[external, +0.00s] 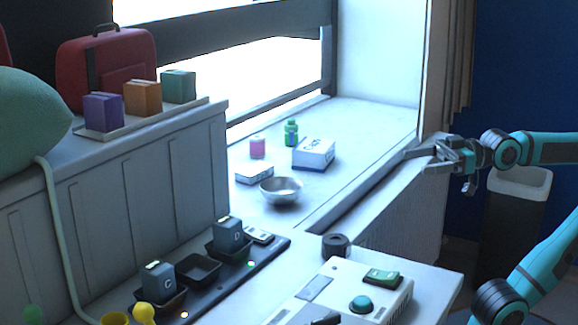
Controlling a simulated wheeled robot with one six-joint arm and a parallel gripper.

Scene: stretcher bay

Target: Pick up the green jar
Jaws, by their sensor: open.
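The green jar (291,133) stands upright on the white window ledge (350,128), toward its back. It has a narrower green cap and a darker label. My gripper (408,154) is at the right of the picture, over the front edge of the ledge. Its jaws point left and are open, with nothing between them. It is well to the right of the jar and apart from it.
A white box (314,154) stands just right of the jar, a pink jar (257,148) to its left. A flat white box (254,173) and a metal bowl (281,191) are nearer the front. The ledge's right part is clear.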

